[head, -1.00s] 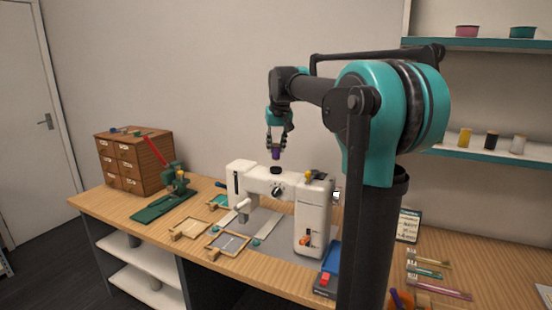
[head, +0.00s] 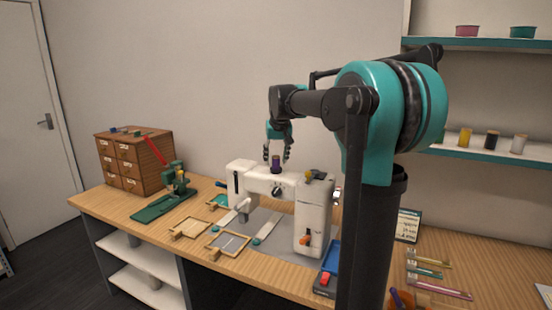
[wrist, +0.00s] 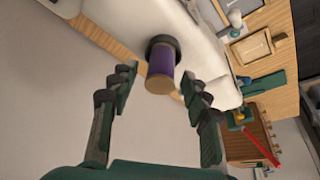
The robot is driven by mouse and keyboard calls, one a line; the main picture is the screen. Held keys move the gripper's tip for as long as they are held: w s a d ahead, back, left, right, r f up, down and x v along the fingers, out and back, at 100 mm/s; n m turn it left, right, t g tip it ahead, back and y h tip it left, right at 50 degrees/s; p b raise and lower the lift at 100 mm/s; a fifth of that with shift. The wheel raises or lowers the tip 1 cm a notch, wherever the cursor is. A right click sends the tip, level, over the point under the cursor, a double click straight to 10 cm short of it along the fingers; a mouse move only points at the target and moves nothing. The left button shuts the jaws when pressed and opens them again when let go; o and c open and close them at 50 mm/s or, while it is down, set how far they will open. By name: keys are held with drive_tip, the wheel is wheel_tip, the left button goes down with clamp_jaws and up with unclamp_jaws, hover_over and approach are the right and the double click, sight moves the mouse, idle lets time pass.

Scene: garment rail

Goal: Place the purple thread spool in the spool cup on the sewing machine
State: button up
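The purple thread spool (head: 276,160) stands upright in the black spool cup (head: 276,170) on top of the white sewing machine (head: 309,213). In the wrist view the spool (wrist: 161,65) shows its tan end towards me, with its far end inside the dark ring of the cup (wrist: 163,41). My gripper (head: 276,155) is just above and around the spool in the head view. In the wrist view my gripper (wrist: 158,83) has its fingers spread wide, with clear gaps to the spool on both sides. It holds nothing.
A wooden drawer cabinet (head: 134,163) and a green device (head: 172,190) stand at the left of the table. Wooden frames (head: 229,243) lie before the machine. Shelves with spools (head: 491,140) hang at the right.

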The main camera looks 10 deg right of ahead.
drive_tip(key=shift+r, duration=0.1)
drive_tip(key=v, duration=1.2)
